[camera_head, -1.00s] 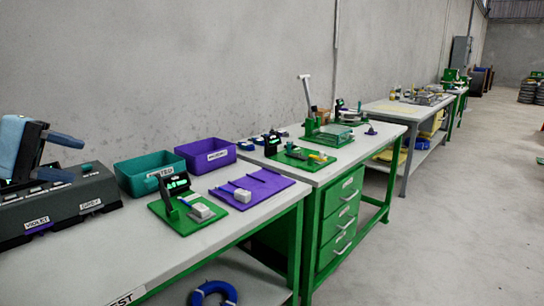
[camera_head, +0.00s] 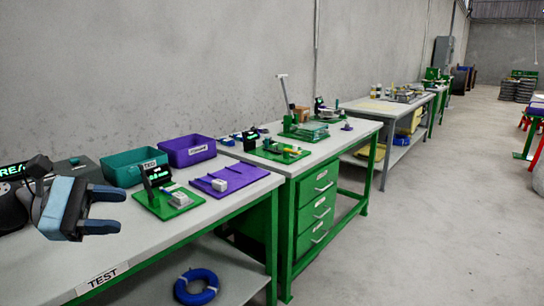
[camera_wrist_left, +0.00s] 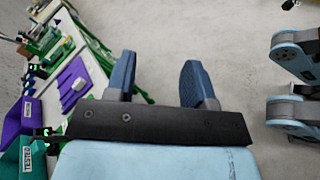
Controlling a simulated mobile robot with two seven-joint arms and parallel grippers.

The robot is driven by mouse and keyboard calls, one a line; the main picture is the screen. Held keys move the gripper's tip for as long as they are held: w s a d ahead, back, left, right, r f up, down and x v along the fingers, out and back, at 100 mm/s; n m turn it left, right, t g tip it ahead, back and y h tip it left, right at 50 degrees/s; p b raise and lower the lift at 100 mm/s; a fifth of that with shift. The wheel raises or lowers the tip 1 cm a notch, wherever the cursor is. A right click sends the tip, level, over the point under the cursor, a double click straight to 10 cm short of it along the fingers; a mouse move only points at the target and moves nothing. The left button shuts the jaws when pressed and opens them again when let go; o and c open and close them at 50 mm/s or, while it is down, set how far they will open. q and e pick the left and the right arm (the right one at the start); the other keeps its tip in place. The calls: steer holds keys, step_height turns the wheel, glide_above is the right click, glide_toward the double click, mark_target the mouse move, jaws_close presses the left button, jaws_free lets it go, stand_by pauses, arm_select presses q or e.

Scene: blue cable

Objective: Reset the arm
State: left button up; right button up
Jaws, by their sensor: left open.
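My left gripper (camera_head: 106,211) is at the left of the head view, above the front part of the near table (camera_head: 60,262). Its two blue-grey fingers are apart with nothing between them. In the left wrist view my left gripper (camera_wrist_left: 159,82) also shows open and empty, with bare floor beyond the fingertips. The blue cable (camera_head: 196,287) lies coiled on the lower shelf under the table, well below and to the right of the gripper. My right gripper does not show clearly in either view.
A teal bin (camera_head: 134,166) and a purple bin (camera_head: 188,151) stand at the table's back. A green fixture board (camera_head: 160,208) and a purple board (camera_head: 229,180) lie in front. A green drawer bench (camera_head: 315,205) stands beyond.

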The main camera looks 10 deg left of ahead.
arm_select(q)
steer(key=s+d+f+m+t+y, duration=0.2)
steer(key=s+d+f+m+t, duration=0.2)
steer(key=d+f+m, duration=0.3)
steer(key=s+d+f+m+t+y+p, duration=0.1)
steer(key=s+d+f+m+t, duration=0.25)
steer(key=d+f+m, duration=0.35)
steer(key=s+d+f+m+t+y, duration=0.25)
steer(key=s+d+m, duration=0.2)
steer(key=d, duration=0.45)
steer(key=s+a+r+g+y+p, duration=0.3)
steer(key=a+r+g+y+p, duration=0.2)
steer(key=p, duration=3.3)
steer(key=shift+s+a+r+g+y, duration=0.25)
steer(key=shift+a+g+y, duration=0.2)
steer(key=shift+a, duration=1.1)
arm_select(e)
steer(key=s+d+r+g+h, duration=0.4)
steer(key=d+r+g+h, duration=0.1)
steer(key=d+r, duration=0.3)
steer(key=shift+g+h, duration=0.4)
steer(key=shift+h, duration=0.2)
